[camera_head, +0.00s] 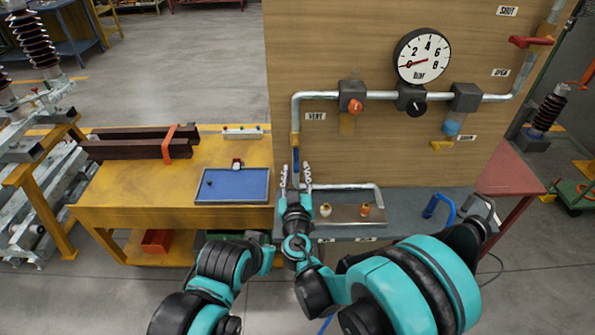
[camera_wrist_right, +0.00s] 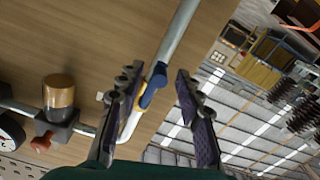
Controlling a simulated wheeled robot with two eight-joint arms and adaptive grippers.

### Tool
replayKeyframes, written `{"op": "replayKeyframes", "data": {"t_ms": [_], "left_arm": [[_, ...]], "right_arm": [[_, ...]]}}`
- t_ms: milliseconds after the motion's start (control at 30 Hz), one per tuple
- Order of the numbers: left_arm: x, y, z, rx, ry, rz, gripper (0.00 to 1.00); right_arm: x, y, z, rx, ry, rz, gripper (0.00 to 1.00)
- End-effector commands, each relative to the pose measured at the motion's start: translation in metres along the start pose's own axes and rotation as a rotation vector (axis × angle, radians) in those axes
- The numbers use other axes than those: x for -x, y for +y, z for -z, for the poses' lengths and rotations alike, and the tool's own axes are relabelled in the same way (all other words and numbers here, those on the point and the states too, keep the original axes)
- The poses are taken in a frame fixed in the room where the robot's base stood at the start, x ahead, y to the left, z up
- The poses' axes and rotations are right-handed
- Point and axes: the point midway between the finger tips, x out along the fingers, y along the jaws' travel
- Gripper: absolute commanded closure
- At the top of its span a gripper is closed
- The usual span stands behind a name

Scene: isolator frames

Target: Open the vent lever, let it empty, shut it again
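The vent lever (camera_head: 296,147) is a blue handle on the vertical pipe beside the VENT label (camera_head: 316,116). It appears to lie roughly along the pipe. My right gripper (camera_head: 296,178) is open just below the lever in the head view. In the right wrist view the blue lever (camera_wrist_right: 153,85) shows between the spread fingers of the gripper (camera_wrist_right: 160,112), nearer the left finger. I cannot tell whether a finger touches it. The gauge (camera_head: 422,55) has its red needle pointing lower left, near the low end. My left gripper is not in view.
An orange knob (camera_head: 355,106) and a black knob (camera_head: 418,107) sit on the horizontal pipe. A red lever (camera_head: 530,41) is at upper right, by the SHUT label. A metal tray (camera_head: 345,214) lies below. A yellow table (camera_head: 130,188) with a blue tray (camera_head: 232,185) stands left.

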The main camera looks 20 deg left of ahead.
Motion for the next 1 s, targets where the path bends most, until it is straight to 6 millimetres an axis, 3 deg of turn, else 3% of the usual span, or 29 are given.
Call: {"op": "replayKeyframes", "data": {"t_ms": [133, 400, 567, 1000], "left_arm": [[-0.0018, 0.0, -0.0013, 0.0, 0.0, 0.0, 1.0], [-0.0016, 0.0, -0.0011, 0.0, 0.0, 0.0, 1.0], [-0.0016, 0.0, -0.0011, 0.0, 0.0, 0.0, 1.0], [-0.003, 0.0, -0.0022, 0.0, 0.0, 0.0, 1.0]], "right_arm": [[-0.0114, 0.0003, -0.0002, 0.0, 0.0, -0.001, 0.64], [-0.0131, 0.0006, 0.0004, 0.0, 0.0, -0.001, 0.64], [-0.013, 0.0006, 0.0004, 0.0, -0.001, -0.001, 1.0], [-0.013, 0.0025, -0.0003, 0.044, 0.0, 0.001, 1.0]]}}
